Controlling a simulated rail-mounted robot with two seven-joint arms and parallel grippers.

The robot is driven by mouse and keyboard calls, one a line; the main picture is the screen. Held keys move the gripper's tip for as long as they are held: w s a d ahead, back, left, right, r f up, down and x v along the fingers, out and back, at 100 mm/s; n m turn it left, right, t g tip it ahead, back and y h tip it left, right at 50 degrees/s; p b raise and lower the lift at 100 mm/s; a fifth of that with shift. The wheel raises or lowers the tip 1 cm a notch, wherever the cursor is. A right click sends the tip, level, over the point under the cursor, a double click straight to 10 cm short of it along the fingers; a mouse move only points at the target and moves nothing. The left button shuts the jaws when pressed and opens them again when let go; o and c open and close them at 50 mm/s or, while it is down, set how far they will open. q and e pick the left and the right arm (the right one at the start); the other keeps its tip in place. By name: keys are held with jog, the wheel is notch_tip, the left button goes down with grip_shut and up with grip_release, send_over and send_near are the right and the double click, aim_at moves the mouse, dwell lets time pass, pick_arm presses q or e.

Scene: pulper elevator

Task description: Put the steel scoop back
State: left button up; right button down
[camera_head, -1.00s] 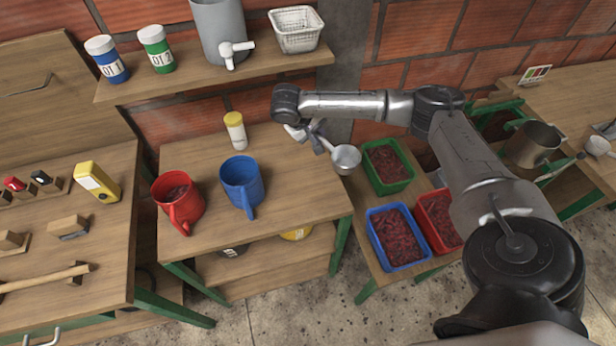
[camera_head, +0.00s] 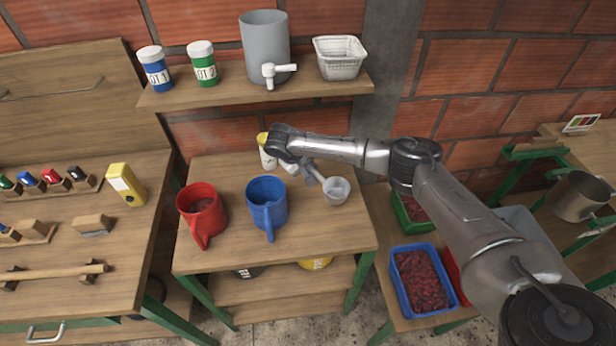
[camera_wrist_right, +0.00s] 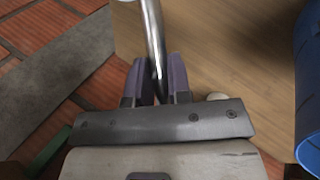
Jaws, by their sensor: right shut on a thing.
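The steel scoop (camera_head: 336,190) has a small round bowl and a thin handle. My right gripper (camera_head: 308,176) is shut on its handle and holds it over the right part of the middle wooden table (camera_head: 230,235). I cannot tell whether the bowl touches the table top. In the right wrist view, the scoop's handle (camera_wrist_right: 154,40) runs between the two fingers of my right gripper (camera_wrist_right: 158,82). My left gripper is not in view.
A blue jug (camera_head: 267,203) and a red jug (camera_head: 201,212) stand left of the scoop. A yellow-capped container (camera_head: 265,152) is partly hidden behind my right wrist. Crates of red cherries, one blue (camera_head: 421,278), stand on the lower bench at right.

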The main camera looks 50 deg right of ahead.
jog(key=shift+f+b, duration=0.55)
jog(key=shift+f, duration=1.5)
jog(key=c, duration=1.1)
grip_release()
jog(key=shift+f, duration=0.1)
jog(key=shift+o, duration=0.2)
